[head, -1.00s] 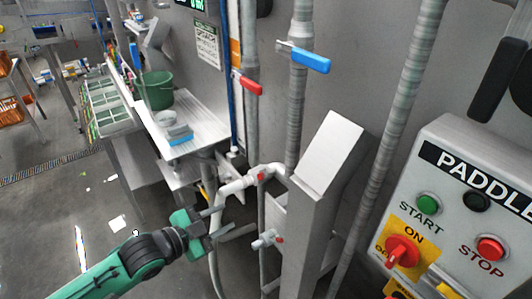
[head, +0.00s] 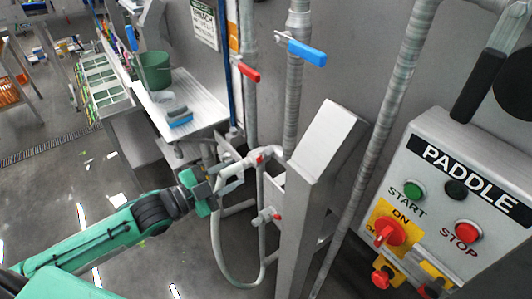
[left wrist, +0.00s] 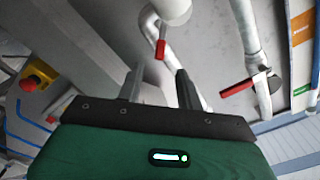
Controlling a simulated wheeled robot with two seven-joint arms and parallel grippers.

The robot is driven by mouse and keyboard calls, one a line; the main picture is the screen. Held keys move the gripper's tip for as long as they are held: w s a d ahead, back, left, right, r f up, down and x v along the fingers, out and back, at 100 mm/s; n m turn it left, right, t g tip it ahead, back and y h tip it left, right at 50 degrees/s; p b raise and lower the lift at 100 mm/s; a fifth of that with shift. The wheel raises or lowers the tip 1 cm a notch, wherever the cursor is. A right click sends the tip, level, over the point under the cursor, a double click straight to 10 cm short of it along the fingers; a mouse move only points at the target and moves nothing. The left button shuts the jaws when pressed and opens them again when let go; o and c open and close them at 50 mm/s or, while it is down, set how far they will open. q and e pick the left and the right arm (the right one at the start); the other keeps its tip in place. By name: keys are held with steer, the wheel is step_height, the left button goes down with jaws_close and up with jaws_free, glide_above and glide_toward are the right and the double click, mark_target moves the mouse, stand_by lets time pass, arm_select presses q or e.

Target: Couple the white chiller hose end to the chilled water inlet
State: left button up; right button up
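My left gripper (head: 226,178) is at the white pipework in the head view, beside the upper white elbow (head: 236,168). In the left wrist view its two fingers (left wrist: 160,88) stand apart, with no clear object gripped between them. A white pipe with a red handle (left wrist: 161,48) shows beyond the fingers. A white hose (head: 224,268) hangs in a loop below the gripper; its upper part passes behind the gripper, so its end cannot be made out. My right gripper is not in view.
A slanted steel post (head: 303,215) stands just right of the fittings. The paddle control panel (head: 455,190) is further right. Vertical pipes with a red handle (head: 246,72) and a blue handle (head: 307,53) rise behind. A steel counter (head: 205,112) is at upper left.

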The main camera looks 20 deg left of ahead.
mark_target(261, 158)
arm_select(q)
steer(key=p+x, duration=0.4)
steer(key=x, duration=0.7)
steer(key=shift+d, duration=0.1)
jaws_close()
